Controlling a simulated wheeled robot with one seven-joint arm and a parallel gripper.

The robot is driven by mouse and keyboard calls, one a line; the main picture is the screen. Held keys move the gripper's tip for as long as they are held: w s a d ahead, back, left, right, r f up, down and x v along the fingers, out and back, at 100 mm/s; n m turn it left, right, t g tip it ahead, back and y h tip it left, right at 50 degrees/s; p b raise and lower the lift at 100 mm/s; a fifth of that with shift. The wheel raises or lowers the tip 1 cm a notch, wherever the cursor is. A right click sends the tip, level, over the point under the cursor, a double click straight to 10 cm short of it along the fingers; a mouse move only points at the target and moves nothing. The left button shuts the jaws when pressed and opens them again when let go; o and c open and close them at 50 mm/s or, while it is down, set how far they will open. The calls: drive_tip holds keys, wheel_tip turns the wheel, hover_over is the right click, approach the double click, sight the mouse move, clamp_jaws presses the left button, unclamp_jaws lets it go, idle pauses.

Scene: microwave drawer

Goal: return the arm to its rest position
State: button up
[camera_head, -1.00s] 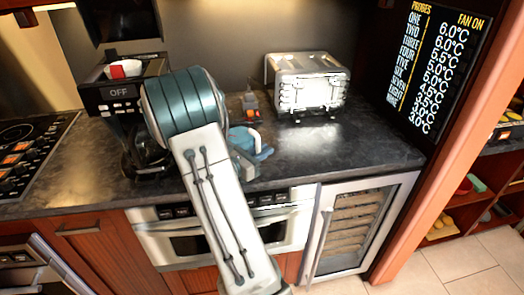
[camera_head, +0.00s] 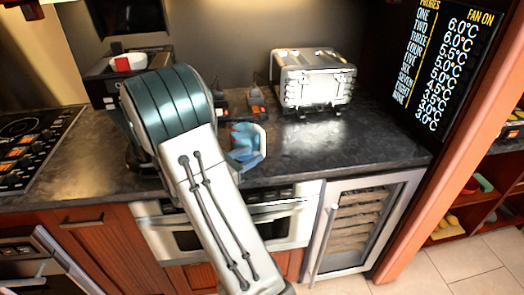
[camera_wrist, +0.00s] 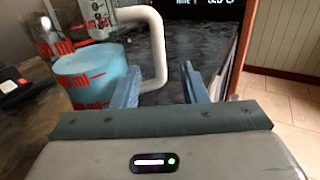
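My gripper (camera_wrist: 161,70) is open in the wrist view, with its two blue-grey fingers apart and nothing clamped between them. A translucent blue measuring cup (camera_wrist: 92,78) with red millilitre markings stands upright on the counter, just left of the fingers. Its white handle (camera_wrist: 157,45) sticks out toward the space ahead of the fingers; I cannot tell whether the left finger touches it. In the head view my arm, with its teal joint and white link, reaches over the counter. A blue shape (camera_head: 246,148) right of the arm appears there; my gripper is not clearly distinguishable.
The dark counter (camera_head: 360,135) has free room at the right. A silver toaster (camera_head: 313,78) stands at the back, a coffee machine (camera_head: 125,75) behind my arm. A stove (camera_head: 30,145) is at the left. A silver drawer appliance (camera_head: 275,225) and glass-door cooler (camera_head: 360,225) sit below.

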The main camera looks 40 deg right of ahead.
drive_tip(key=a, duration=0.6)
drive_tip(key=shift+a, duration=0.4)
drive_tip(key=shift+r, duration=0.1)
drive_tip(key=s+a+m+g+y, duration=0.2)
drive_tip(key=s+a+m+y, duration=0.4)
drive_tip(key=s+m+y, duration=0.5)
drive_tip(key=s+a+r+m+t+y, duration=0.1)
drive_tip(key=a+m+t+y, duration=0.1)
drive_tip(key=a, duration=0.4)
drive_tip(key=s+a+r+m+t+y, duration=0.1)
drive_tip(key=s+a+m+t+y, duration=0.1)
drive_tip(key=a+m+t+y, duration=0.1)
drive_tip(key=a+m+y, duration=0.1)
drive_tip(key=a+y, duration=0.1)
drive_tip(key=a, duration=0.1)
drive_tip(key=shift+r+m, duration=0.3)
drive_tip(key=shift+m, duration=0.1)
